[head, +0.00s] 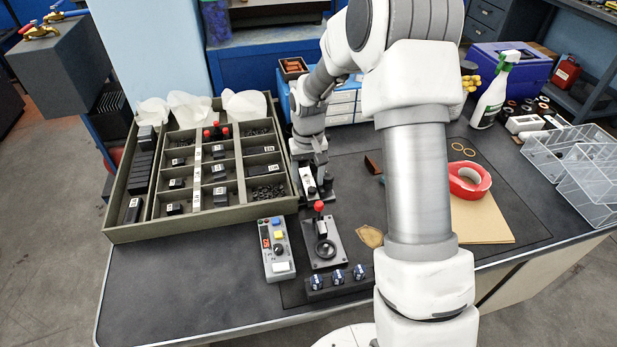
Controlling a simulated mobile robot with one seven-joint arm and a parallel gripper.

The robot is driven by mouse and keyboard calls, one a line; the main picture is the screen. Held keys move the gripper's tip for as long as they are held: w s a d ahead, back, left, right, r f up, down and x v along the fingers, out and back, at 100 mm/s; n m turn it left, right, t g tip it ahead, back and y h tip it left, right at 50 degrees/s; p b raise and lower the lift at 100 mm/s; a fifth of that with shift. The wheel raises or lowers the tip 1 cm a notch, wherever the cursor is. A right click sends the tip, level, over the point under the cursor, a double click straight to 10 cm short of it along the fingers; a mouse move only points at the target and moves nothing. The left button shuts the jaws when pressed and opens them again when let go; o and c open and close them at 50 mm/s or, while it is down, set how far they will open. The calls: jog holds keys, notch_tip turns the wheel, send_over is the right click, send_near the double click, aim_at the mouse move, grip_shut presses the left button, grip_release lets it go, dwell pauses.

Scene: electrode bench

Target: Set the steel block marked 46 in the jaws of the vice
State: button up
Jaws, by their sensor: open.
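My gripper (319,166) points down at the end of my arm, beside the right wall of the compartment tray. It is open, and its fingers are small and partly hidden at this distance. Just below it is a small pale fixture (308,181) with dark knobs; I cannot tell whether it is the vice or whether the fingers touch it. A dark fixture (334,256) with a red-knobbed lever and a round wheel stands nearer. Several dark blocks with white labels (220,191) lie in the tray (200,230). The labels are too small to read, so I cannot pick out block 46.
A control box (276,265) with a red display stands left of the lever fixture. A dark rack (338,288) with three blue-marked pieces is in front. Red tape (468,181), clear bins (560,155) and a spray bottle (490,104) are at right. The front left bench is clear.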

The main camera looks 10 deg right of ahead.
notch_tip(320, 180, up, 17)
jog(key=p, duration=0.3)
jog(key=shift+r, duration=0.2)
notch_tip(320, 180, up, 5)
jog(key=p, duration=0.4)
dwell(0.5)
